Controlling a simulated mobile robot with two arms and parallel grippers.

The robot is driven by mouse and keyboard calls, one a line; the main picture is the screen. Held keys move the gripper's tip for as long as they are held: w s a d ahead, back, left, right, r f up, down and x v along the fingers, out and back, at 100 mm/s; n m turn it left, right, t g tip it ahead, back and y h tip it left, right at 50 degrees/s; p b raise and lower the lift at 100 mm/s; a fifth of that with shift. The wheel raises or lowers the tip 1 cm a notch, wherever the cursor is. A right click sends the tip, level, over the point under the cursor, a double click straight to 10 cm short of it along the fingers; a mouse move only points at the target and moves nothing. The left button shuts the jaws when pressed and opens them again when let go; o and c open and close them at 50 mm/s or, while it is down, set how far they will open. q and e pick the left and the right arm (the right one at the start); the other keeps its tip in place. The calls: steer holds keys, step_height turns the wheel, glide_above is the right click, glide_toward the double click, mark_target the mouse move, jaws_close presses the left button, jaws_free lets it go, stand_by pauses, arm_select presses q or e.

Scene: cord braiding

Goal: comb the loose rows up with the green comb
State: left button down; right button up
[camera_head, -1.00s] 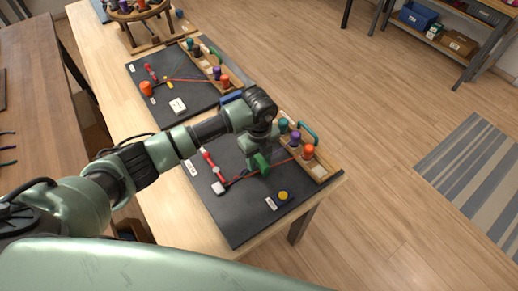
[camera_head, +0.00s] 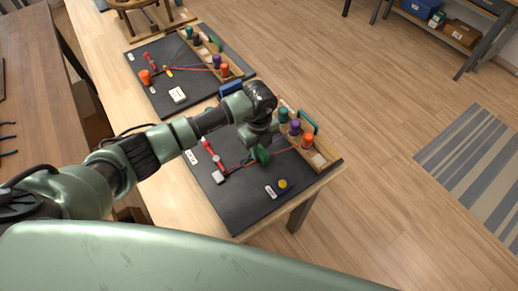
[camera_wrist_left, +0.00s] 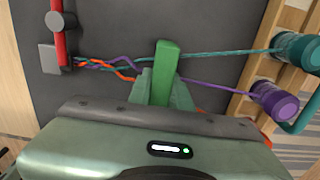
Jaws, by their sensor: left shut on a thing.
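My left gripper (camera_head: 258,138) is shut on the green comb (camera_wrist_left: 166,68), over the near dark mat (camera_head: 240,205). In the head view the comb (camera_head: 260,156) shows below the gripper. Teal, purple and orange cords run from a grey clamp block (camera_wrist_left: 48,58) with a red bar (camera_wrist_left: 58,22). They cross each other in a short braid (camera_wrist_left: 108,66) left of the comb. Right of it, the teal cord (camera_wrist_left: 225,52) and purple cord (camera_wrist_left: 210,84) spread apart to their spools. The orange cord is mostly hidden by the gripper. I cannot tell whether the comb touches the braid.
A wooden rack (camera_head: 322,158) holds teal (camera_head: 283,115), purple (camera_head: 295,127) and orange (camera_head: 308,140) spools. A second mat (camera_head: 155,55) with similar gear is farther back.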

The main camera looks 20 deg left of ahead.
mark_target(250, 161)
arm_select(q)
steer(key=shift+s+a+p, duration=0.3)
steer(key=shift+s+p, duration=0.05)
steer(key=shift+s+a+p, duration=0.8)
steer(key=shift+s, duration=0.25)
step_height(250, 161, up, 9)
steer(key=p, duration=0.6)
steer(key=shift+w+d, duration=0.3)
steer(key=shift+w, duration=0.1)
